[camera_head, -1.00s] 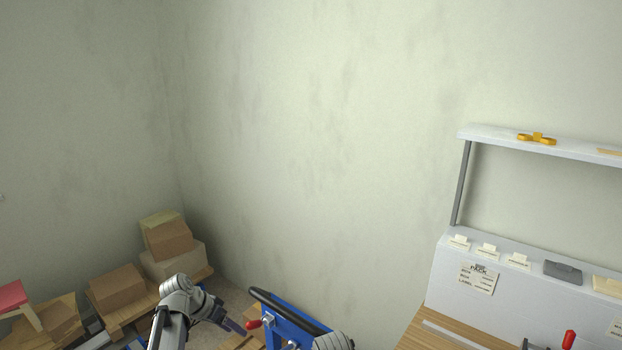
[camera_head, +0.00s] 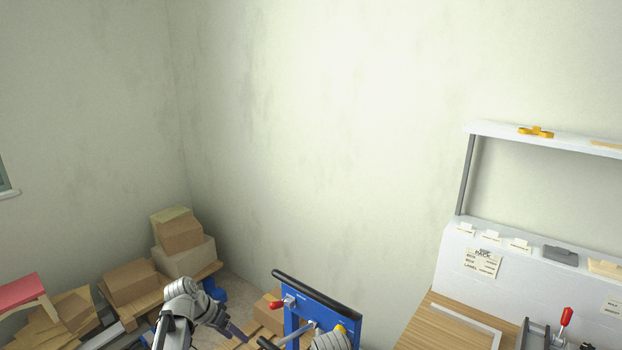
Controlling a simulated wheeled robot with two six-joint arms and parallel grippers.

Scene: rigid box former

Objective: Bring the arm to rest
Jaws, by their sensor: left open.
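My left arm comes in at the bottom left of the head view, a grey and white arm. My left gripper (camera_head: 236,331) is dark, points down to the right and is small in the picture; it is open, and I see nothing between its fingers. It shows just left of a blue frame (camera_head: 318,312) with a black top bar and a red knob. A rounded grey part of my own body covers the lower part of that frame. My right gripper is not in view.
Cardboard boxes (camera_head: 182,236) are stacked on a pallet in the corner. A red-topped stool (camera_head: 22,290) stands at the far left. At the right is a wooden bench (camera_head: 452,325) with a white back panel (camera_head: 540,285), a shelf (camera_head: 500,130) and a red-handled clamp (camera_head: 566,317).

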